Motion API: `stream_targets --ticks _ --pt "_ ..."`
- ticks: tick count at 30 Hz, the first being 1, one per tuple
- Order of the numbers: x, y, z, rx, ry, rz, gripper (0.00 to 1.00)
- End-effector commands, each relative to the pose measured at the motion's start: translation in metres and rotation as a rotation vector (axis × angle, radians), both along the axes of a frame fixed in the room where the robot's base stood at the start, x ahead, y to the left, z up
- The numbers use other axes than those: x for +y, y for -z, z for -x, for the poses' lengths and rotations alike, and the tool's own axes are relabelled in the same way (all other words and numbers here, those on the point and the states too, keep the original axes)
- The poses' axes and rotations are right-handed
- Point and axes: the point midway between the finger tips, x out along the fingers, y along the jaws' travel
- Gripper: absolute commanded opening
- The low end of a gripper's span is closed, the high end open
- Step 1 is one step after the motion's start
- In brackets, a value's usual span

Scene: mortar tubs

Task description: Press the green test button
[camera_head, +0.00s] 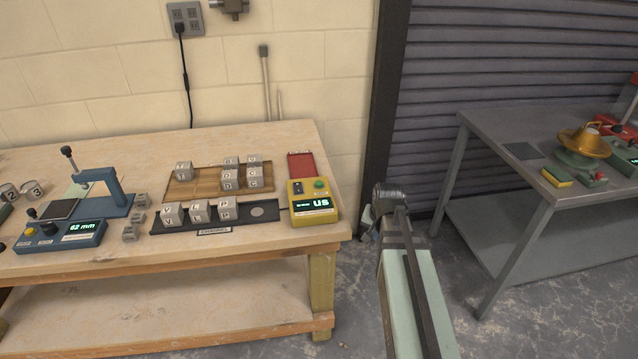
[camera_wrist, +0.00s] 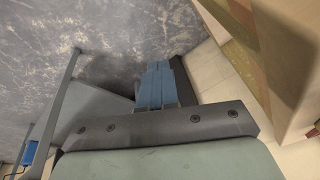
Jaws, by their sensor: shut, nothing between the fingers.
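The green button (camera_head: 320,184) is a round knob on top of the yellow tester box (camera_head: 314,204), at the right end of the wooden bench. My gripper (camera_head: 368,222) hangs to the right of the bench, apart from the box, and is mostly hidden behind my arm. In the wrist view my gripper's blue fingers (camera_wrist: 158,66) are together and empty, over the grey floor. The button does not show in that view.
A black rail (camera_head: 262,224) with lettered cubes runs up to the box's left side. A wooden tray (camera_head: 205,178) with more cubes and a red plate (camera_head: 301,165) lie behind. A blue gauge (camera_head: 62,236) stands left. A grey metal table (camera_head: 490,130) stands right, across a floor gap.

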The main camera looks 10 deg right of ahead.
Motion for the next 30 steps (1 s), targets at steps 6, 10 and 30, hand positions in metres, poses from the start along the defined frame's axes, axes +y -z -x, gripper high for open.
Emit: stream_targets --ticks 6,10,30 --pt "-0.001 -0.057 -0.029 -0.098 0.001 -0.024 0.00" --pt "0.008 -0.093 -0.048 -0.161 -0.025 -0.054 0.00" --pt "0.134 -0.238 -0.121 -0.440 -0.400 -0.289 0.00"
